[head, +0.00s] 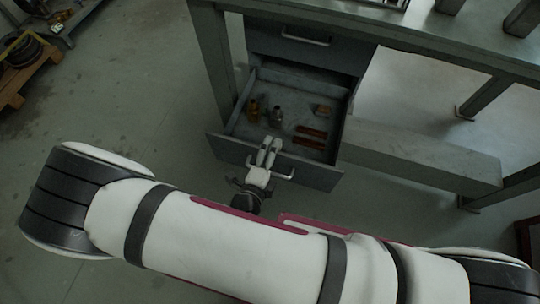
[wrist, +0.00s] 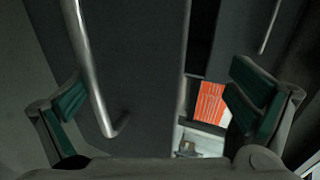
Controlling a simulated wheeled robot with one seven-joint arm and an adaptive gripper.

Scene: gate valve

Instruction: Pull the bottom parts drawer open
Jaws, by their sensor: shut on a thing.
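The bottom drawer (head: 325,178) is pulled out of the cabinet under the bench, and its inside shows. Its handle (head: 284,176) is a pale bar on the front face. In the wrist view the handle (wrist: 92,70) runs between the two green finger pads, nearer the left one. The drawer front (wrist: 150,70) is behind it. The exact contact is hard to see.
Several small parts, including a metal piece (head: 276,117) and orange-brown strips (head: 311,137), lie in the drawer. A closed drawer (head: 280,50) is above. The bench leg (head: 213,65) stands to the left and a grey beam (head: 420,160) to the right.

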